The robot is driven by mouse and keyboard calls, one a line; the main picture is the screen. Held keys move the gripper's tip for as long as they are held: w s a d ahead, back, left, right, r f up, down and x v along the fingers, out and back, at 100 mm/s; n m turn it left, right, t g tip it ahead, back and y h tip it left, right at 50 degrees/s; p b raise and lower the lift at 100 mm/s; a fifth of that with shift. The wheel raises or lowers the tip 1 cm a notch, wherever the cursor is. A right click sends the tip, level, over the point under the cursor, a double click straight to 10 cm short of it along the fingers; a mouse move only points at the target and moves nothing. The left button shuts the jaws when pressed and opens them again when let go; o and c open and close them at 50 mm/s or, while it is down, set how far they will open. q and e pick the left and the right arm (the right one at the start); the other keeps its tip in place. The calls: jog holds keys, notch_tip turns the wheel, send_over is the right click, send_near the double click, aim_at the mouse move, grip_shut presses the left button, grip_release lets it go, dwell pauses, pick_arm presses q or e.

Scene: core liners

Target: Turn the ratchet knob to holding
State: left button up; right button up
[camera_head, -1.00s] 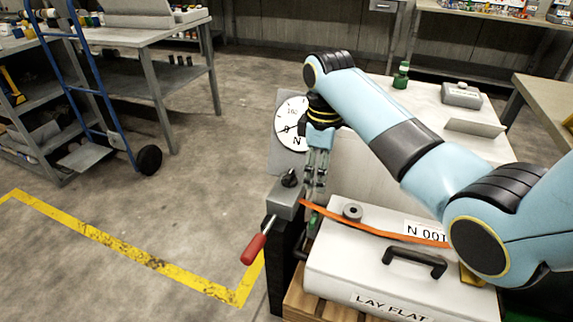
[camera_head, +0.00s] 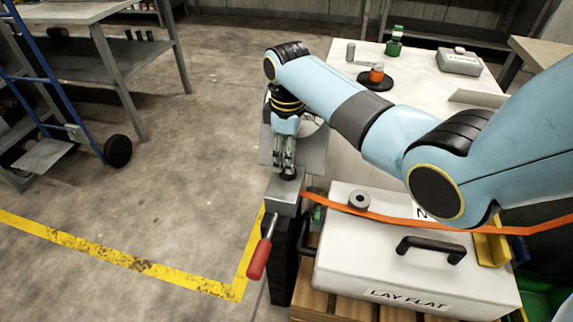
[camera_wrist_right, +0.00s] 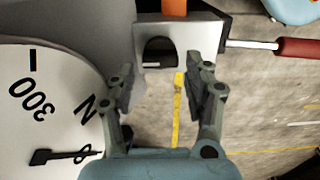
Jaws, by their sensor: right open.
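The ratchet is a grey box (camera_head: 283,197) on a black post, with a red-handled crank (camera_head: 259,258) on its near side. Its black knob (camera_head: 289,177) sits on top, partly covered by my right gripper (camera_head: 287,166) in the head view. In the right wrist view the knob (camera_wrist_right: 160,52) is a dark rounded shape with a pale mark, on the grey box (camera_wrist_right: 181,43). My right gripper (camera_wrist_right: 162,80) is open and empty, its fingertips on either side of the knob's line; I cannot tell whether they touch it. My left gripper is not in view.
An orange strap (camera_head: 395,219) runs from the ratchet over a white case (camera_head: 385,262) marked LAY FLAT. A round dial (camera_wrist_right: 45,110) stands close beside the gripper. A white table (camera_head: 420,113) with small items lies behind.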

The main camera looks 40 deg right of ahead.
notch_tip(320, 180, down, 3)
jog(key=shift+b, duration=0.3)
jog(key=shift+c, duration=1.7)
jog(key=c, duration=0.5)
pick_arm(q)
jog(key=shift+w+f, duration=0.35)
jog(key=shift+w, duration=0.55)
pick_arm(e)
jog(key=shift+c, duration=0.2)
jog(key=shift+r, duration=0.1)
